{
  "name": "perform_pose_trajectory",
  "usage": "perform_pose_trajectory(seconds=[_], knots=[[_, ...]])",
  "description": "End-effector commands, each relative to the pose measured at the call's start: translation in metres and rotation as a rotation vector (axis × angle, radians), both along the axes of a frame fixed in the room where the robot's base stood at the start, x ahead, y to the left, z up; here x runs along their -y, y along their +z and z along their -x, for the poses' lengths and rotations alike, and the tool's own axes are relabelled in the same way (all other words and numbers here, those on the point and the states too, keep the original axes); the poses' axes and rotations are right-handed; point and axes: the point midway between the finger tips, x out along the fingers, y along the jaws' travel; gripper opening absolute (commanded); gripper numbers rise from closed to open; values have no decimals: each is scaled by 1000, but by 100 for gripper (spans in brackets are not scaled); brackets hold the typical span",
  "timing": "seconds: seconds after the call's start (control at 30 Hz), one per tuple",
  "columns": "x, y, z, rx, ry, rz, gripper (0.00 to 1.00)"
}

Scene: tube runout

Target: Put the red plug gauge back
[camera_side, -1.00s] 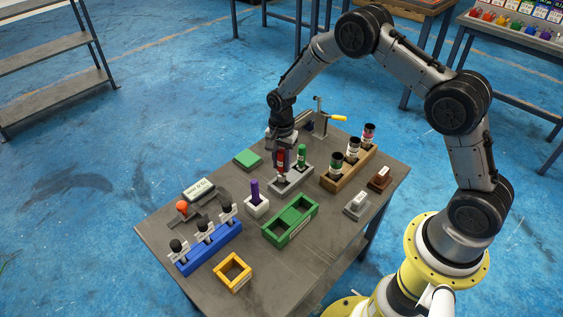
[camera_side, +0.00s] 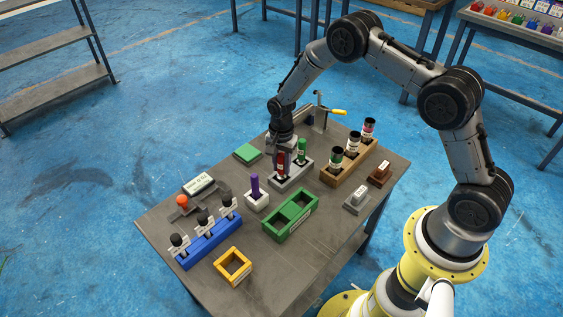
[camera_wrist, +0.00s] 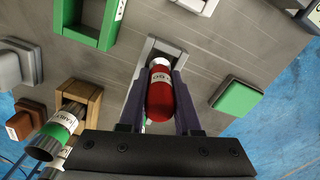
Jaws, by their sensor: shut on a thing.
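The red plug gauge (camera_side: 281,164) stands upright between the fingers of my gripper (camera_side: 281,158), over the near-left slot of the grey two-place holder (camera_side: 297,181). In the wrist view the red gauge (camera_wrist: 160,98) has a white label band, and the two fingers (camera_wrist: 158,84) close on it from both sides. The gauge's lower end is at the holder; I cannot tell whether it is fully seated. A green plug gauge (camera_side: 302,149) stands in the holder's other slot, close beside my gripper.
A purple gauge stands in a white block (camera_side: 257,203) to the left. A green two-bay tray (camera_side: 291,222) is in front. A wooden rack (camera_side: 347,170) with several dark cylinders is at right, and a green pad (camera_side: 247,153) at back left.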

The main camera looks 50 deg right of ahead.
Motion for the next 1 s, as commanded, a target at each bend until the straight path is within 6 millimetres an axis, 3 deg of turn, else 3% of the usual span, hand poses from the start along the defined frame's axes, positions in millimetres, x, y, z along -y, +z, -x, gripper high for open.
perform_pose_trajectory(seconds=[0.13,0.17,0.33,0.57,0.7,0.77,1.0], knots=[[0,-6,0,0,0,0,0],[0,-6,0,1,0,0,34],[0,-5,0,1,0,0,64],[0,-5,0,0,0,0,67],[0,-6,0,-1,0,0,92],[0,-6,0,-1,0,0,100],[0,-6,0,0,0,0,100]])
